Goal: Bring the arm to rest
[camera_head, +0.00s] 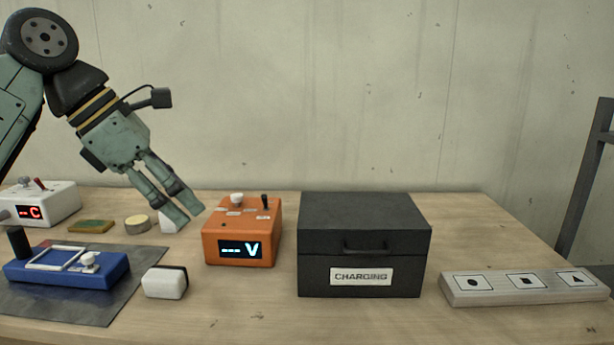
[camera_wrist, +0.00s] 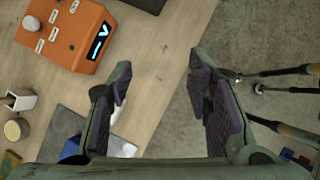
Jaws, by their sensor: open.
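My gripper (camera_head: 182,213) hangs from my green arm at the left of the head view, above the table and pointing down to the right. Its fingertips are just left of an orange voltage meter (camera_head: 240,247), in front of a small white object (camera_head: 172,221). In the wrist view the two fingers of my gripper (camera_wrist: 160,82) are spread apart with nothing between them. The wooden table edge and the floor show beyond them, and the orange meter (camera_wrist: 66,36) is at the upper left.
A black box (camera_head: 365,278) labelled CHARGING stands mid-table. A symbol board (camera_head: 527,299) lies at right. A blue device (camera_head: 66,283) rests on a grey mat (camera_head: 90,313), beside a white block (camera_head: 164,282). A white meter (camera_head: 47,201) stands at left. The air above the box is clear.

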